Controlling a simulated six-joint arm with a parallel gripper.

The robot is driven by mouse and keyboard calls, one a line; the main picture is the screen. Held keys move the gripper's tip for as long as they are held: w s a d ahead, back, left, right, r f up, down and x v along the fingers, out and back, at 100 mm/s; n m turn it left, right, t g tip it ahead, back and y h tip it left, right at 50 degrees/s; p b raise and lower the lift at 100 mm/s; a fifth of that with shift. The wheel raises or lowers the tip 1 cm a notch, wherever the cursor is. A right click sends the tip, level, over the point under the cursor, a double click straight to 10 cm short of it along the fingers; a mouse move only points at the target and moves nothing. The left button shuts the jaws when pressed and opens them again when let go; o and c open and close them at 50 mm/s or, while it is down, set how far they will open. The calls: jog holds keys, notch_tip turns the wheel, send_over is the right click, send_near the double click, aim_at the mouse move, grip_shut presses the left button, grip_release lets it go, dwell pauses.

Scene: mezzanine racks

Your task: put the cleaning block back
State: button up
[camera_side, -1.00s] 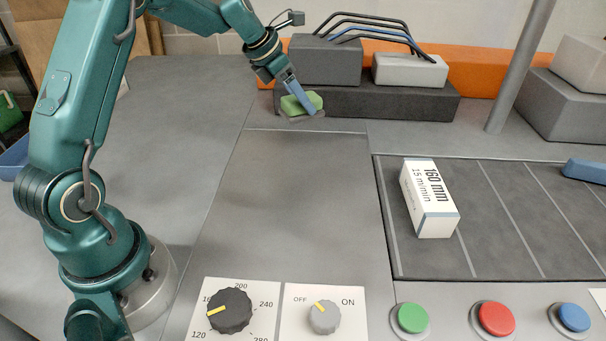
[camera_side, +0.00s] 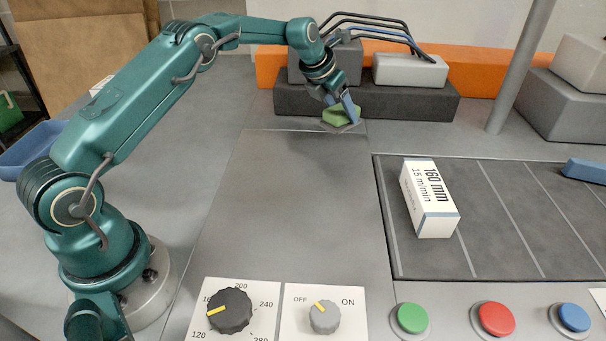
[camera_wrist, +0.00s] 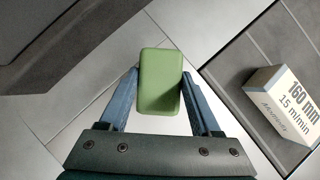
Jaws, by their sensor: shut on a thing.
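The cleaning block is a green block (camera_side: 341,115) with a thin grey layer under it. My gripper (camera_side: 340,105) is shut on it, with blue fingers on either side, in front of the long dark grey block at the back. In the wrist view the green top of the cleaning block (camera_wrist: 159,85) shows between the two fingertips (camera_wrist: 160,78). The block is over or close to the grey bench top; I cannot tell whether its underside touches. Its lower side is hidden in the wrist view.
A white box marked 160 mm (camera_side: 428,200) lies on the dark lined panel (camera_side: 520,235). The long dark block (camera_side: 420,103) stands behind my gripper, with cables above. A metal post (camera_side: 518,70) rises at right. Knobs and buttons line the front. The middle bench panel (camera_side: 300,200) is clear.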

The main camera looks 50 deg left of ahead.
aim_at(348, 127)
jog(key=shift+w+d+f, duration=0.35)
jog(key=shift+d+f, duration=0.05)
jog(key=shift+d, duration=0.15)
jog(key=shift+w+d+f, duration=0.35)
jog(key=shift+d+f, duration=0.05)
jog(key=shift+d, duration=0.1)
jog(key=shift+f, duration=1.95)
jog(key=shift+f, duration=0.2)
jog(key=o, duration=1.3)
jog(key=shift+r, duration=0.1)
